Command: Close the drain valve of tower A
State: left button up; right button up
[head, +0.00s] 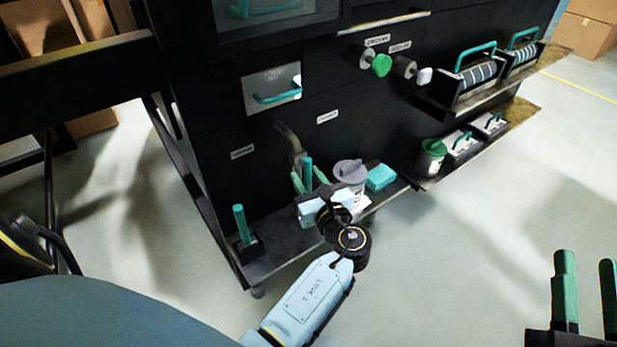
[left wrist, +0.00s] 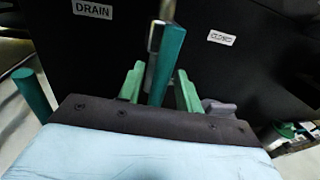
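The drain valve's teal handle (head: 308,172) stands upright low on the black tower front, below a grey curved metal part (head: 289,142). In the left wrist view the handle (left wrist: 166,62) rises between the DRAIN label (left wrist: 92,9) and the CLOSED label (left wrist: 221,38). My left gripper (head: 309,181) has one green finger on each side of the handle. The left wrist view shows a gap at the left finger of this gripper (left wrist: 159,82), so it looks open around the handle. The handle's lower end is hidden. My right gripper (head: 587,290) is open and empty, off to the right.
A second teal post (head: 241,224) stands on the low shelf (head: 283,252) at left. A grey-lidded container (head: 350,174) and a teal block (head: 380,177) sit right of my left gripper. Green and white knobs (head: 382,66) project above. Open floor lies in front.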

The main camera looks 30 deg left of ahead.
pick_arm(q)
grip_shut()
jog(key=shift+a, duration=0.1)
dwell(0.4)
